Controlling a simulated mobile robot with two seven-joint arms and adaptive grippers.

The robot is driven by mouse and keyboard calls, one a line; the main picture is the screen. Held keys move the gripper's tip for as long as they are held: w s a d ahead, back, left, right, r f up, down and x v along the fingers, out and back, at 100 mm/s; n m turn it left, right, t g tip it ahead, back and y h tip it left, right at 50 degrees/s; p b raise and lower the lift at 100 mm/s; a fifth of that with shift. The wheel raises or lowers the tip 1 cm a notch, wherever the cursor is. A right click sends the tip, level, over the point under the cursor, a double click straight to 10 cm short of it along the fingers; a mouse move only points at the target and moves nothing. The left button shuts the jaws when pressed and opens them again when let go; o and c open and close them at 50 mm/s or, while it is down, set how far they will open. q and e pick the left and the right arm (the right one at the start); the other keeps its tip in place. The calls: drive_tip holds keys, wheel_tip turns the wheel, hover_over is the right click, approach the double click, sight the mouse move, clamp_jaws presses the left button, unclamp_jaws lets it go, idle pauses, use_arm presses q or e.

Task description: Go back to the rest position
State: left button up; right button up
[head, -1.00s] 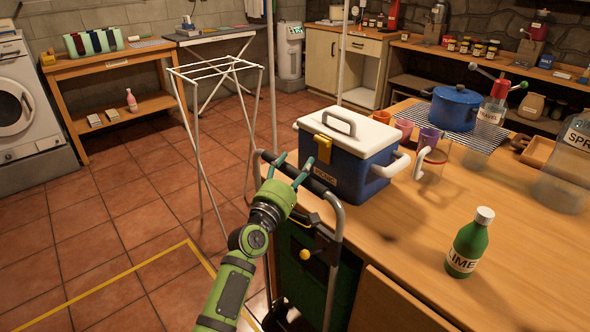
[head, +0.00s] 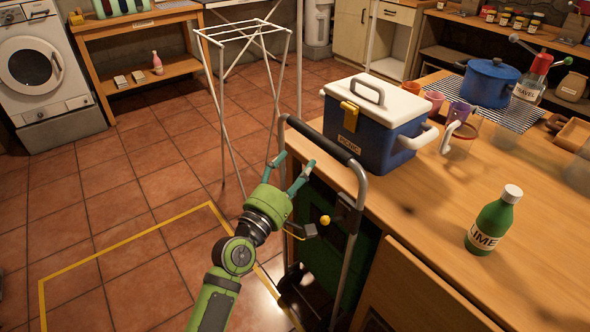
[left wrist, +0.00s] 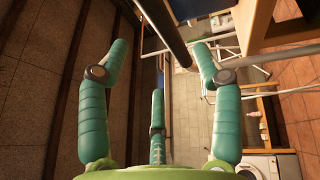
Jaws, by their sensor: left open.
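My left gripper (head: 292,172) is green with teal fingers, open and empty. In the head view it is beside a hand truck, just below and left of its black handle (head: 322,138), with no clear contact. In the left wrist view the fingers (left wrist: 158,80) are spread apart with nothing between them. A dark bar, apparently the same handle (left wrist: 164,30), crosses beyond the fingertips. My right gripper is not in view.
A wooden worktop (head: 420,215) at right holds a blue cooler (head: 375,135), a green lime bottle (head: 492,222) and a blue pot (head: 490,82). A white drying rack (head: 222,110) stands behind the gripper. Tiled floor (head: 110,200) at left is clear.

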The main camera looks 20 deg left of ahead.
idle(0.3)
use_arm(q)
wheel_tip(320, 180, down, 21)
drive_tip(key=s+m+g+y+p, duration=0.2)
drive_tip(key=m+g, duration=0.2)
drive_tip(key=g, duration=0.1)
drive_tip(key=s+a+f+m+g+p, duration=0.1)
drive_tip(key=s+f+m+g, duration=0.1)
drive_tip(key=s+f, duration=0.45)
drive_tip(key=s+f+m+g+p, duration=0.1)
drive_tip(key=s+f+m+g, duration=0.2)
drive_tip(key=f, duration=0.6)
drive_tip(key=s+a+f+m+g+y+p, duration=0.1)
drive_tip(key=s+f, duration=0.4)
drive_tip(key=s, duration=0.7)
drive_tip(key=s+a+f+m+g+y, duration=0.1)
drive_tip(key=s+a+f+m+g, duration=0.2)
drive_tip(key=s, duration=1)
drive_tip(key=s+a+f+m+g+y+p, duration=0.1)
drive_tip(key=s+f+m+g, duration=0.3)
drive_tip(key=s+f, duration=0.5)
drive_tip(key=s+a+m, duration=0.1)
drive_tip(key=s, duration=0.3)
drive_tip(key=shift+a+g+p, duration=0.25)
drive_tip(key=shift+g+p, duration=0.05)
